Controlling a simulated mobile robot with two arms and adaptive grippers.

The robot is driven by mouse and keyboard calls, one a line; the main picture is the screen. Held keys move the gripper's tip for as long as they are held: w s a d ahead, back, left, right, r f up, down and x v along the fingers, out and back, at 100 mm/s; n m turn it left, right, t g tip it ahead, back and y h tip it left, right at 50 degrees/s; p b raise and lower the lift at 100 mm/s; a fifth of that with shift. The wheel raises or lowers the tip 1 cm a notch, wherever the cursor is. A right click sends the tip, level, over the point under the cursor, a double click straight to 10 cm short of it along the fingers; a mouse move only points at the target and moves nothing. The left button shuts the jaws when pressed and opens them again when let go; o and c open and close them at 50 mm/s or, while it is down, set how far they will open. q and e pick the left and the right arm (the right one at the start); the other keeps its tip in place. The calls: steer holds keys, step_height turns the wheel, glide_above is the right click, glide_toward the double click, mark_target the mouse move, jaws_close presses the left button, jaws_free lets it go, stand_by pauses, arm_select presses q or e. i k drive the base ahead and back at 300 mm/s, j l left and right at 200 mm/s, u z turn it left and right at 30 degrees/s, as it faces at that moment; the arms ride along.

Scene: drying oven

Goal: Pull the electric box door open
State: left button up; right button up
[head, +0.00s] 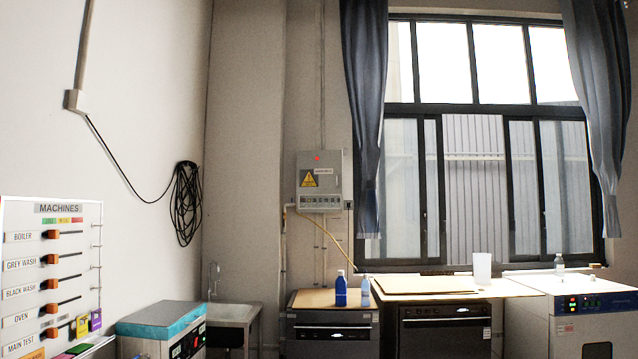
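The electric box (319,181) is a grey wall-mounted cabinet in the head view, left of the window. Its front carries a yellow warning triangle, a small red light on top and a row of small buttons or labels low down. The door looks shut. A yellowish cable hangs from below the box. Neither of my grippers shows in the head view.
Below the box stands a dark-fronted appliance (332,332) with a blue bottle (341,289) on top. A second appliance (444,330), a white oven (592,317), a sink (229,312) and a machines board (50,270) stand around. Coiled black cable (186,203) hangs on the wall.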

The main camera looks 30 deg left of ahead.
mark_target(319, 173)
steer(key=i+j+u, duration=0.25)
steer(key=i, duration=0.15)
steer(key=i+u, duration=0.2)
steer(key=i, duration=0.15)
steer(key=i+u, duration=0.25)
steer(key=i, duration=2.2)
